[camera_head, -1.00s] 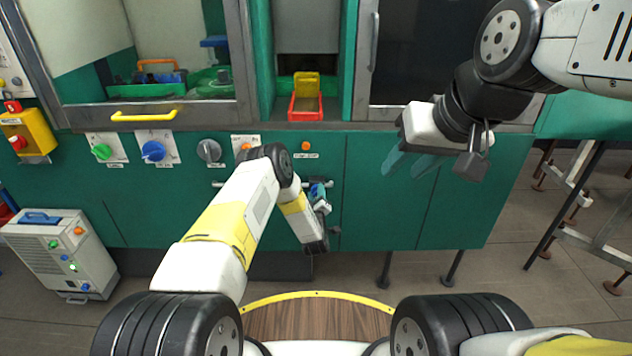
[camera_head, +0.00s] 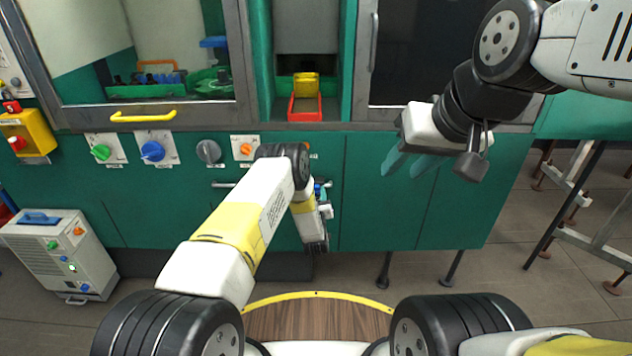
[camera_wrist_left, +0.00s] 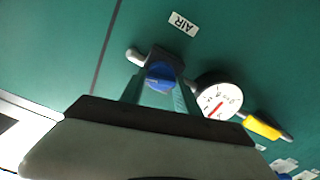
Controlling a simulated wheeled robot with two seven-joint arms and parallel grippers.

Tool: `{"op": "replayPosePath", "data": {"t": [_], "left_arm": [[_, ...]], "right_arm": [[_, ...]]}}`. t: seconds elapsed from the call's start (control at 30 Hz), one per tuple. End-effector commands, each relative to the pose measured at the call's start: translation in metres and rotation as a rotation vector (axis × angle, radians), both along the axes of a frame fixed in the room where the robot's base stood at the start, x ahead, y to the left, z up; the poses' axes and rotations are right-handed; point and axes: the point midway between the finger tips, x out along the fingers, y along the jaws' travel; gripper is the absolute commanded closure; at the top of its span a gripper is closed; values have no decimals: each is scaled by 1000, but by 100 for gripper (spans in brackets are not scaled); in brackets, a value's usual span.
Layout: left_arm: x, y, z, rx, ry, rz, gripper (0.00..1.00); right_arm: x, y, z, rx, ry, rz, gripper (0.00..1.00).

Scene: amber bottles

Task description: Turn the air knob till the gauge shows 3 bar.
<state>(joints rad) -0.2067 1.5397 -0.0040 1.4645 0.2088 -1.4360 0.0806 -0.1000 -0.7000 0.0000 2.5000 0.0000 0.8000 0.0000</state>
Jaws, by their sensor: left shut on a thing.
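The blue air knob (camera_wrist_left: 160,74) sits on a dark regulator block on the green panel, below the AIR label (camera_wrist_left: 183,23) in the left wrist view. My left gripper (camera_wrist_left: 158,90) is shut on it, one finger on each side. The round white gauge (camera_wrist_left: 222,97) is right of the knob. Its red needle shows, but the numbers are too small to read, and my gripper covers the lower rim. In the head view my left arm mostly hides the knob and gauge. My right gripper (camera_head: 408,165) is open and empty before the panel at right.
A yellow-tipped fitting (camera_wrist_left: 262,126) sticks out beside the gauge. Green (camera_head: 101,152), blue (camera_head: 152,151) and grey (camera_head: 208,151) panel knobs are at left. A red tray (camera_head: 305,107) stands in the middle bay. A grey unit (camera_head: 62,254) stands on the floor at left.

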Motion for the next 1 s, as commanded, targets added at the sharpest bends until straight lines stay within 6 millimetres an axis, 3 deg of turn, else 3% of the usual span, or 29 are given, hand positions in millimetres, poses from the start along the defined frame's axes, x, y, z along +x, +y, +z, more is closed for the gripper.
{"op": "replayPosePath", "data": {"t": [0.37, 0.4, 0.5, 0.83, 1.0], "left_arm": [[-1, 0, -1, 4, 3, 0, 100], [-1, 0, -1, 4, 3, 0, 56], [-1, 0, -1, 4, 3, 0, 40], [-2, 0, -1, 3, 1, 0, 40], [-23, 0, -1, 4, 4, -1, 40]], "right_arm": [[0, 0, 0, 0, 0, 0, 64], [0, 0, 0, 0, 0, 0, 64], [0, 0, 0, 0, 0, 0, 64], [0, 0, 0, 0, 0, 0, 64], [0, 0, 0, 0, 0, 0, 64]]}}
